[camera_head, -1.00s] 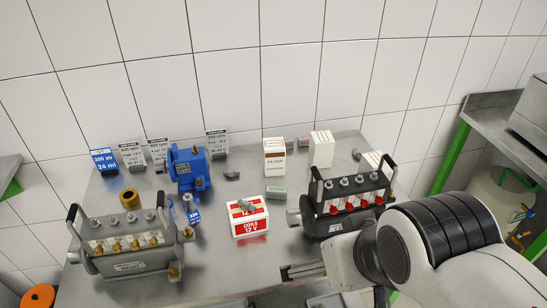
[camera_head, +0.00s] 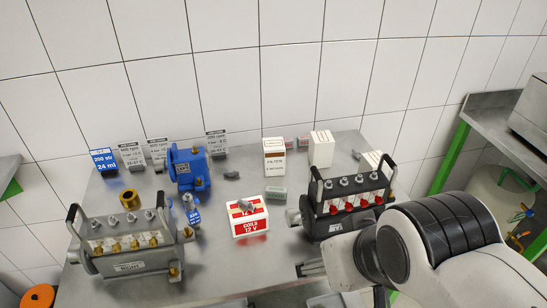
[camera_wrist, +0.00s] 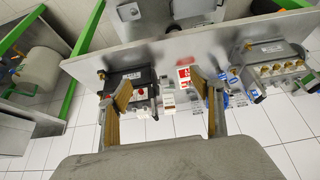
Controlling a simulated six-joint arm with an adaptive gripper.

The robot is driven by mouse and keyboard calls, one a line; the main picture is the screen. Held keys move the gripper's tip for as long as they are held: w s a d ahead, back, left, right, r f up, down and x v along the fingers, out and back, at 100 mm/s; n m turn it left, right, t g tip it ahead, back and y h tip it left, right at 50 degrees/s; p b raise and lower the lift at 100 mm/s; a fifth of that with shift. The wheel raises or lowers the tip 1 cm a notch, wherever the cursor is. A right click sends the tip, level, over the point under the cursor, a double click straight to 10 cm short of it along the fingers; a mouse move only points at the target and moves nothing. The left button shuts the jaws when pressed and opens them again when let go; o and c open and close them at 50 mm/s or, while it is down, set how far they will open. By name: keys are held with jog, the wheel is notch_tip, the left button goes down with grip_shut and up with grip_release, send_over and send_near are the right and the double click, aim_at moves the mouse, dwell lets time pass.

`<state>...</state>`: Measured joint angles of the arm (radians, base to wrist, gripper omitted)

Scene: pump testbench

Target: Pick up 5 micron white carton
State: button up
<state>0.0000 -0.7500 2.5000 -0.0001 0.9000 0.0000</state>
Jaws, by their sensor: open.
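A white carton (camera_head: 274,158) with a brown top edge and small dark print stands upright at the back middle of the bench. Its print seems to include "microns", but the number is too small to read surely. A plainer white carton (camera_head: 321,149) stands upright to its right. In the wrist view, a small white carton (camera_wrist: 168,103) shows beyond the fingers, between them in the picture. My gripper (camera_wrist: 161,83) is open and empty, with its two yellow-padded fingers wide apart. It is clear of the cartons. In the head view my arm fills the lower right.
A black pump (camera_head: 347,207) with red fittings stands right of centre, near my arm. A blue pump (camera_head: 188,168) and a grey pump (camera_head: 128,243) stand left. Bare metal lies left of the red-and-white box.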

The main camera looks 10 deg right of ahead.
jog(key=shift+w, duration=0.15)
jog(key=t, duration=0.7)
send_over(274, 150)
jog(key=s+a, duration=0.2)
jog(key=s, duration=0.5)
notch_tip(274, 150, down, 5)
jog(key=shift+m+t+h, duration=0.4)
jog(key=shift+m+h, duration=0.2)
jog(key=shift+h, duration=0.1)
jog(key=w+f, duration=0.1)
jog(key=f, duration=0.1)
jog(key=w+d+f, duration=0.1)
jog(key=f, duration=0.3)
jog(key=shift+w+d+f, duration=0.15)
jog(key=shift+w+f, duration=0.15)
jog(key=shift+w, duration=0.1)
jog(key=shift+w+d+f, duration=0.1)
jog(key=shift+d+f, duration=0.05)
jog(key=shift+f, duration=0.5)
jog(key=shift+w, duration=0.1)
jog(key=shift+x, duration=1.2)
jog(key=shift+w, duration=0.1)
